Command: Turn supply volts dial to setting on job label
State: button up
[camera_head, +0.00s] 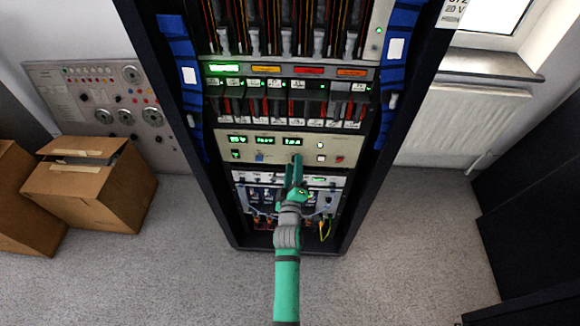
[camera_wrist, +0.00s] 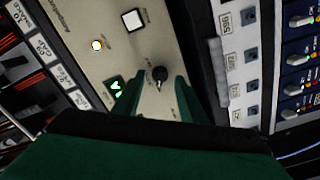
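The beige supply panel (camera_head: 309,149) sits mid-rack in the head view, with three small green-lit displays along its top. In the wrist view a black dial (camera_wrist: 159,74) with a pale pointer mark stands on a beige panel (camera_wrist: 178,30). My gripper (camera_wrist: 158,84) is open, its green fingers on either side of the dial with gaps showing. In the head view my gripper (camera_head: 296,163) is at the panel's lower middle and hides part of it. A white label (camera_head: 453,12) at the top right is cut off by the frame; one line seems to read 20 V.
In the wrist view a square white button (camera_wrist: 133,19), a small lit lamp (camera_wrist: 97,45) and a green-lit display (camera_wrist: 116,89) are close to the dial. Rows of red and black switches (camera_head: 290,108) lie above the panel. Cardboard boxes (camera_head: 92,190) stand left; floor is clear around the rack.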

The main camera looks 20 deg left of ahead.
jog(key=v, duration=1)
jog(key=shift+s+a, duration=0.25)
jog(key=shift+s, duration=0.05)
jog(key=shift+d, duration=0.1)
jog(key=s+d+f+m, duration=0.3)
jog(key=s+d, duration=0.4)
jog(key=s, duration=0.3)
jog(key=s+d+r+m+h, duration=0.1)
jog(key=s+d+r+m, duration=0.1)
jog(key=s, duration=0.6)
jog(key=s+d+r+m+g+h, duration=0.1)
jog(key=s+d+r+m+h, duration=0.1)
jog(key=s+m, duration=0.4)
jog(key=s+d+r+m+g+h, duration=0.1)
jog(key=s+d+r+m, duration=0.2)
jog(key=s, duration=0.7)
jog(key=d+m, duration=0.1)
jog(key=d, duration=0.1)
jog(key=shift+s+d+r+h, duration=0.35)
jog(key=shift+s+r+h, duration=0.05)
